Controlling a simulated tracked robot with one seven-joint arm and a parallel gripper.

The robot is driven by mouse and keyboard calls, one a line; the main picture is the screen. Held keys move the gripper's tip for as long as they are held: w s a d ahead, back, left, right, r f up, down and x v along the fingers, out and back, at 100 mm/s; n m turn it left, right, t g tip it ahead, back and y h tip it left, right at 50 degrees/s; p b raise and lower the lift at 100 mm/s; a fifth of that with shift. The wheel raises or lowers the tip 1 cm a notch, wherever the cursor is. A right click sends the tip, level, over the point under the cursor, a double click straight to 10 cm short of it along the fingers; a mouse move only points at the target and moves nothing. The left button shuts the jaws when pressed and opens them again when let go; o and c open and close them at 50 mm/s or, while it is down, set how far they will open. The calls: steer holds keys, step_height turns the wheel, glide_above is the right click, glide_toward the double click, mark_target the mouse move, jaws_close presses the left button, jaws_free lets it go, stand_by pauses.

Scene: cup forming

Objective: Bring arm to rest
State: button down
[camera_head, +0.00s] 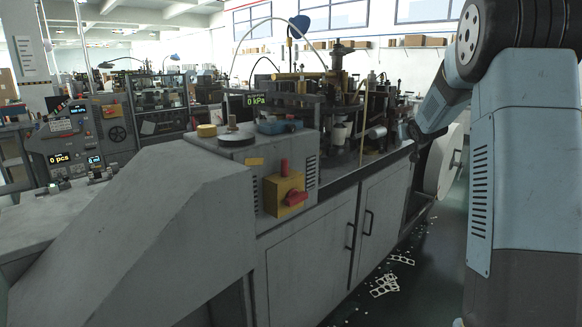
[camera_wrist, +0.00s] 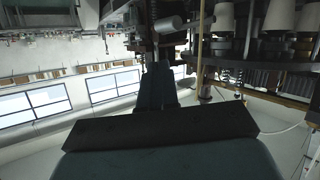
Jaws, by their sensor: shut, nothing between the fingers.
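My arm fills the right side of the head view, with its forearm angled down to the left. My gripper (camera_head: 415,132) shows there as a small dark end beside the machine's right end. In the wrist view my gripper (camera_wrist: 156,72) points into the picture from the bottom, its fingers together with nothing seen between them. The cup forming machine (camera_head: 330,110) stands to the left of my arm in the head view. I cannot tell whether my gripper touches the machine.
White cups (camera_wrist: 279,16) show at the upper right of the wrist view. Paper scraps (camera_head: 385,287) lie on the floor.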

steer(key=s+a+r+g, duration=0.1)
steer(key=s+a+r, duration=0.15)
steer(key=s, duration=0.65)
steer(key=s+a+r+m+g, duration=0.1)
steer(key=s+a+g, duration=0.15)
steer(key=s, duration=0.65)
steer(key=s+a+r+g, duration=0.15)
steer(key=s+a, duration=0.25)
steer(key=s, duration=0.4)
steer(key=s+a+f+g, duration=0.1)
steer(key=s+a+f, duration=0.1)
steer(key=s, duration=0.7)
steer(key=s+a+f+g+y, duration=0.1)
steer(key=s+a+f, duration=0.1)
steer(key=s, duration=0.8)
steer(key=s+a+f+n+g+y, duration=0.1)
steer(key=s+a+f, duration=0.2)
steer(key=s, duration=0.6)
steer(key=shift+s+a, duration=0.15)
steer(key=shift+a, duration=0.4)
